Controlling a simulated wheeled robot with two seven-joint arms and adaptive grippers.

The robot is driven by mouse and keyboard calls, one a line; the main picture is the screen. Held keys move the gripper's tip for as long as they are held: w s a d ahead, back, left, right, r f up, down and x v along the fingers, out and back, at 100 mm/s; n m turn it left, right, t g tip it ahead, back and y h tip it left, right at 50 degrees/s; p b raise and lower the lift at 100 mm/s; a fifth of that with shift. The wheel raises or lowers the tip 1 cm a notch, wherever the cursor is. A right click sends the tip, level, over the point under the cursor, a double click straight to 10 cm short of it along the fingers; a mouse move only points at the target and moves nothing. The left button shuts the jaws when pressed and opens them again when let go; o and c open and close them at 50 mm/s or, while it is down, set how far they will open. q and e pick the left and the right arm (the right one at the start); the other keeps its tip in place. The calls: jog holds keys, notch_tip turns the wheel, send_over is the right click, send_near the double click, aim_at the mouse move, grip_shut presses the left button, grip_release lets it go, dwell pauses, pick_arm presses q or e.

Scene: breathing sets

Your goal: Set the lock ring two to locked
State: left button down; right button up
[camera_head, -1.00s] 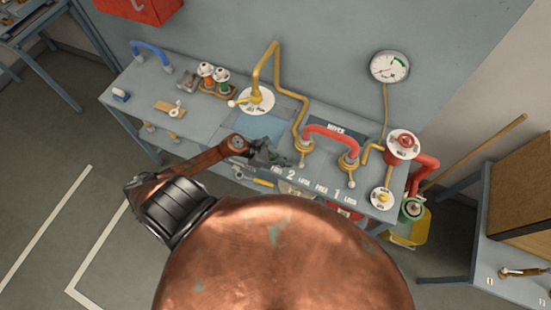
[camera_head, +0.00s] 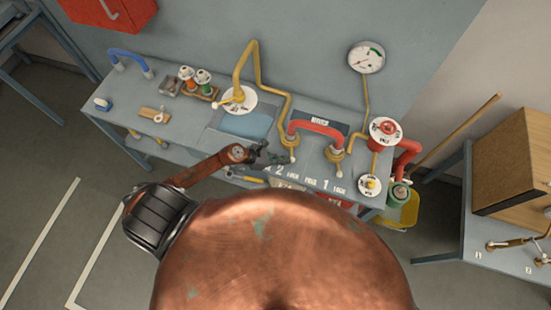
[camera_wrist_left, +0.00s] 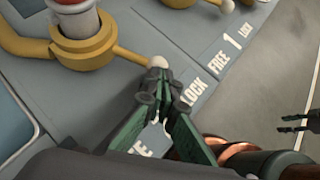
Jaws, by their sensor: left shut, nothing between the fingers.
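Lock ring two (camera_head: 287,143) is a brass collar at the left foot of the red hose (camera_head: 316,127); it also shows in the left wrist view (camera_wrist_left: 75,45). Its short lever ends in a pale ball knob (camera_wrist_left: 158,62), which points to the bench front, near the word LOCK (camera_wrist_left: 190,92). I cannot tell whether it is fully at that mark. My left gripper (camera_head: 283,158) is shut and empty beside the knob. In the left wrist view its fingertips (camera_wrist_left: 160,88) are at or just short of the knob. My right gripper (camera_wrist_left: 300,118) seems to show at the right edge.
Lock ring one (camera_head: 334,153) stands to the right with its own knob. A red valve wheel (camera_head: 386,129), a gauge (camera_head: 367,57) and a yellow pipe (camera_head: 250,60) stand around the hose.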

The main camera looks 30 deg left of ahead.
pick_arm(q)
jog(key=shift+w+d+f, duration=0.1)
jog(key=shift+d, duration=0.1)
jog(key=shift+a, duration=0.1)
jog(key=shift+s+a, duration=0.2)
jog(key=shift+s, duration=0.05)
jog(key=s+a, duration=0.1)
jog(key=s+a+r+b, duration=0.1)
jog(key=s+a, duration=0.1)
jog(key=shift+s+a, duration=0.1)
jog(key=shift+s, duration=0.1)
jog(key=b+v, duration=0.2)
jog(key=v, duration=0.6)
jog(key=shift+s+r, duration=0.2)
jog(key=shift+r, duration=0.3)
pick_arm(e)
jog(key=f, duration=0.1)
jog(key=s+f, duration=0.1)
jog(key=f, duration=0.1)
jog(key=shift+s+f, duration=0.1)
jog(key=shift+f, duration=0.15)
